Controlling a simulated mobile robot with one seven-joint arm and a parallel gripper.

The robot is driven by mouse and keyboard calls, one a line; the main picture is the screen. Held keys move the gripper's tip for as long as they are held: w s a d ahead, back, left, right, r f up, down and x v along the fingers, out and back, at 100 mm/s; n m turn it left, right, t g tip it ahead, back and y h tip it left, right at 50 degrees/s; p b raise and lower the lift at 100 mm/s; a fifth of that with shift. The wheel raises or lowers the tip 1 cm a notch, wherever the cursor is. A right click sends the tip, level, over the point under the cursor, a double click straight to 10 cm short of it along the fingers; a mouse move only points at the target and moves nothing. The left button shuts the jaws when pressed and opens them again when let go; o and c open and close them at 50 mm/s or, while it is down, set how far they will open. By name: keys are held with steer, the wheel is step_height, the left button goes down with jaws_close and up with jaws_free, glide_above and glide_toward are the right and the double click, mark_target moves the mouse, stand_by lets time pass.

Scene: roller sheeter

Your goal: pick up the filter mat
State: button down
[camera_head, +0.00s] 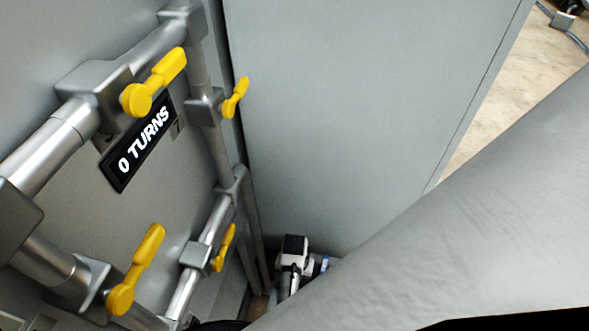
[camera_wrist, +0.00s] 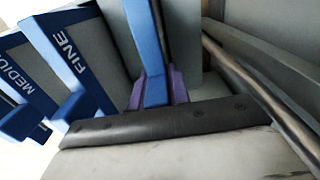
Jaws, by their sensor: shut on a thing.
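In the wrist view, my gripper (camera_wrist: 158,88) has purple fingers closed on either side of a blue bar. I take this bar to be the edge of the filter mat (camera_wrist: 146,35); no label shows on it, and the rest of it is cut off or hidden. In the head view, my white and black gripper end (camera_head: 293,258) is low at the foot of the grey panel. A small blue piece (camera_head: 325,263) shows beside it, mostly hidden.
Blue frames marked FINE (camera_wrist: 75,62) and partly MEDIUM (camera_wrist: 18,78) stand left in the wrist view. A dark pipe (camera_wrist: 268,90) runs at right. The head view shows pipes with yellow handles (camera_head: 152,85), a "0 TURNS" sign (camera_head: 145,142) and a grey panel (camera_head: 350,110).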

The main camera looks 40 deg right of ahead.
steer(key=shift+r, duration=0.15)
step_height(320, 180, up, 20)
steer(key=p, duration=0.2)
steer(key=shift+p, duration=0.35)
steer(key=shift+f, duration=0.2)
stand_by(0.5)
